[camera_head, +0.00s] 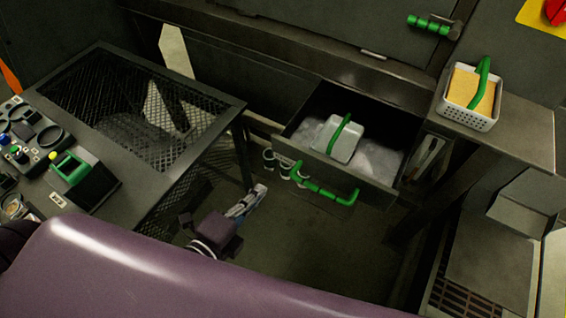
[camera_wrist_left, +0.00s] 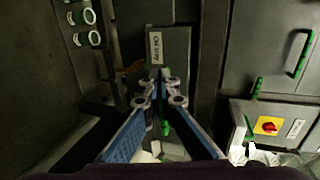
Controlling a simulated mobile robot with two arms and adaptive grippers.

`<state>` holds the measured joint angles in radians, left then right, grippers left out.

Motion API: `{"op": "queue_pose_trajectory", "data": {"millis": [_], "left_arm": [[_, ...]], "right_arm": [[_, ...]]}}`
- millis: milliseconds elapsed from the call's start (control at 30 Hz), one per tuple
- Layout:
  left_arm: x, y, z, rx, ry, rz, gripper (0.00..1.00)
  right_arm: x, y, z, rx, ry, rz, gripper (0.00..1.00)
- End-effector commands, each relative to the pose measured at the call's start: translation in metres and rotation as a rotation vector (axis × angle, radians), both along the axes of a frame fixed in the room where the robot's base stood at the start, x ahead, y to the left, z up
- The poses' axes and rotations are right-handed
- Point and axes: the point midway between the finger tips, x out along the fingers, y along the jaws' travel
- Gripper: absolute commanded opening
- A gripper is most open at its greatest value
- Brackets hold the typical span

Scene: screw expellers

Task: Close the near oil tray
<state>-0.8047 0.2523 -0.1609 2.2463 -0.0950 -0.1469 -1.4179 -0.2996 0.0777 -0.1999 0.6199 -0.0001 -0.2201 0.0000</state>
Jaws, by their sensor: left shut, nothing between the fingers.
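The oil tray (camera_head: 340,175) is a dark drawer that stands pulled open at the centre right of the head view. It has a green bar handle (camera_head: 326,190) on its front and a white container (camera_head: 337,139) with a green handle inside. My left gripper (camera_head: 259,190) is shut and empty, to the left of the tray handle and apart from it in the head view. In the left wrist view my left gripper (camera_wrist_left: 159,82) points at a dark panel (camera_wrist_left: 177,55) with a label reading "Oil tray" (camera_wrist_left: 155,48). My right gripper is not in view.
A mesh-topped table (camera_head: 75,83) with a control panel (camera_head: 30,140) stands on the left. A white basket (camera_head: 468,98) sits on a ledge at the right. Dark floor lies open below the tray.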

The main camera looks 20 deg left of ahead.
Motion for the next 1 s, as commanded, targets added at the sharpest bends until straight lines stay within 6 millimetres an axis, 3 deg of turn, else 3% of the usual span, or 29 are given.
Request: {"op": "queue_pose_trajectory", "data": {"millis": [600, 800, 1000], "left_arm": [[0.092, -0.025, -0.024, -0.004, 0.0, 0.001, 0.0], [0.11, -0.03, -0.024, -0.005, 0.001, 0.001, 0.0], [0.115, -0.031, -0.026, -0.003, 0.003, 0.0, 0.0]], "right_arm": [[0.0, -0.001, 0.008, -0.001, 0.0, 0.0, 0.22], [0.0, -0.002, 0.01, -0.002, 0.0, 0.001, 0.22], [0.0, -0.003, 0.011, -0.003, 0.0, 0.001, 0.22]]}}
